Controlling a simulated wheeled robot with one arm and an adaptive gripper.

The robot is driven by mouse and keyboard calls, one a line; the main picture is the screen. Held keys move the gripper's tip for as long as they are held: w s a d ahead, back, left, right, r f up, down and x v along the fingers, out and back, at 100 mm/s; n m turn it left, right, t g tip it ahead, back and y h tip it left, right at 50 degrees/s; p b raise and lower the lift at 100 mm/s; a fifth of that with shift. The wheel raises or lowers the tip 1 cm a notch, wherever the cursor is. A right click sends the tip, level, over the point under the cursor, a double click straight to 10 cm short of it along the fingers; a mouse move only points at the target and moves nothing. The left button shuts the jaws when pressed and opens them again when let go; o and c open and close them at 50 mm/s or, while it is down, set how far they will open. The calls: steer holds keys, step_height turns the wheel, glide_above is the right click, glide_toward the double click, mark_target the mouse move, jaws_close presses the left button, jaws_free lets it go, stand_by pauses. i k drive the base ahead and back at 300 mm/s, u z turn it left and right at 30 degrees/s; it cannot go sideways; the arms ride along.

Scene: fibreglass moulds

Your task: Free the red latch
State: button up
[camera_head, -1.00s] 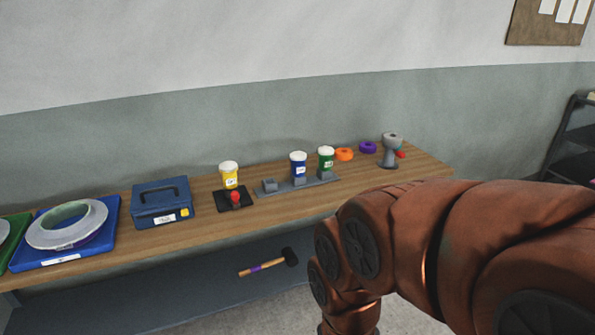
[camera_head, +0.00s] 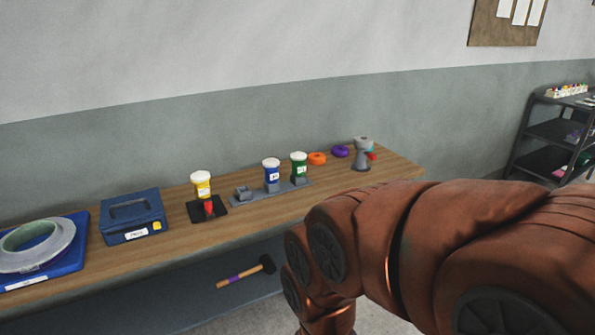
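Two red parts show, and I cannot tell which is the latch. One is a small upright red piece (camera_head: 209,208) on a black base plate (camera_head: 222,209), in front of a white-lidded yellow jar (camera_head: 201,185). The other is a red knob (camera_head: 371,156) on the side of a grey pedestal device (camera_head: 361,158) near the bench's right end; a small teal bit shows beside it. My brown arm fills the lower right, apart from both red parts in the picture. My gripper is out of view.
The wooden bench (camera_head: 185,246) also holds a blue case (camera_head: 133,216), blue jar (camera_head: 271,174), green jar (camera_head: 299,168), orange ring (camera_head: 317,158), purple ring (camera_head: 340,151) and tape roll (camera_head: 35,247). A mallet (camera_head: 245,273) lies below. A dark shelf (camera_head: 548,133) stands right.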

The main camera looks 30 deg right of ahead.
mark_target(208, 207)
steer(key=k, duration=0.6)
steer(key=u, duration=1)
steer(key=i, duration=1.55)
steer(key=z, duration=0.35)
